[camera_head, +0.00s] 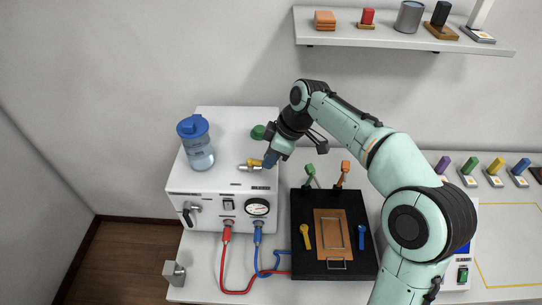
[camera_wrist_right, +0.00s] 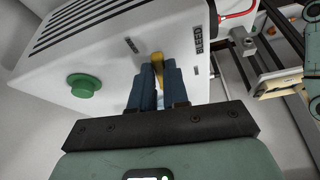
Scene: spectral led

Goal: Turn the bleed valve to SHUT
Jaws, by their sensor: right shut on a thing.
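The bleed valve has a yellow handle (camera_head: 254,162) on a short metal pipe (camera_head: 248,168) on top of the white machine (camera_head: 222,208). My right gripper (camera_head: 270,160) reaches it from above and the right. In the right wrist view the gripper's blue fingers (camera_wrist_right: 160,85) are closed around the yellow handle (camera_wrist_right: 158,58), whose tip shows between them. My left gripper is not in view.
A blue-lidded bottle (camera_head: 197,145) and a green knob (camera_head: 258,132) are close to the valve on the machine. Red (camera_head: 223,270) and blue hoses run from its front to a black plate (camera_head: 305,265). A shelf (camera_head: 400,35) hangs above.

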